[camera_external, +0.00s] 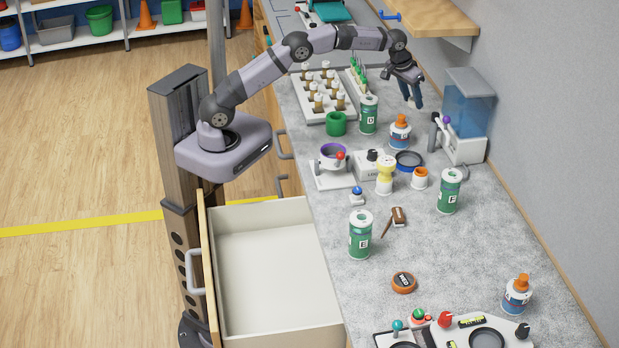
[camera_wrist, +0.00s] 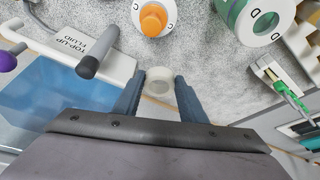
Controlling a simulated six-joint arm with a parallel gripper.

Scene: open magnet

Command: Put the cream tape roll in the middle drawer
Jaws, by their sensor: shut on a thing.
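In the wrist view, the cream tape roll (camera_wrist: 160,82) sits between my two blue-grey fingertips, and my gripper (camera_wrist: 159,84) is shut on it. In the external view, my gripper (camera_external: 411,102) is over the far part of the counter, near the wall. It points down, and the tape roll cannot be made out there. An open drawer (camera_external: 262,207) with pale walls is pulled out at the lower left of the counter. Its visible floor is empty. I cannot tell from its looks which drawer of the stack it is.
A blue-tank dispenser (camera_external: 467,112) stands right of my gripper. An orange-capped bottle (camera_external: 399,133) and a green can marked D (camera_external: 368,115) stand close by. A rack of small bottles (camera_external: 322,92), a purple-rimmed device (camera_external: 333,160) and several other cans and tools crowd the counter.

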